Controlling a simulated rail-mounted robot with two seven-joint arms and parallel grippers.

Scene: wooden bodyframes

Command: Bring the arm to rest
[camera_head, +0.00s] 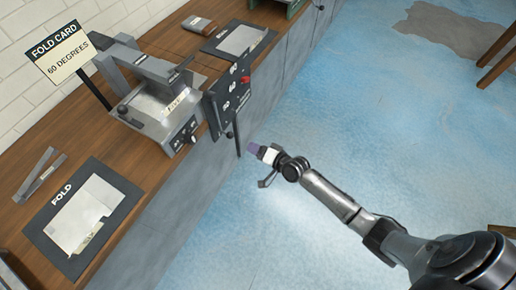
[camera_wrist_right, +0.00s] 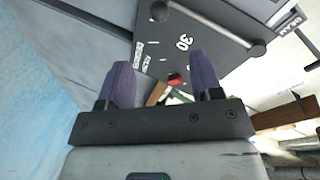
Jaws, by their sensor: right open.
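My right arm comes in from the lower right of the head view. Its right gripper (camera_head: 253,148) hangs over the blue floor, just off the front of the bench, near the dark panel and its lever. In the right wrist view the right gripper (camera_wrist_right: 163,85) shows two purple fingers apart with nothing held between them. The dark panel (camera_wrist_right: 210,30), marked with a 30, lies beyond the fingers, and the fingers appear clear of it. My left gripper is not in either view.
A wooden bench (camera_head: 143,165) runs along the white wall. It bears a grey folding machine (camera_head: 160,115), a FOLD mat (camera_head: 118,185) with a metal sheet (camera_head: 80,218), and another dark mat (camera_head: 262,50). A sign reads FOLD CARD 60 DEGREES (camera_head: 61,52). The blue floor (camera_head: 350,130) is open.

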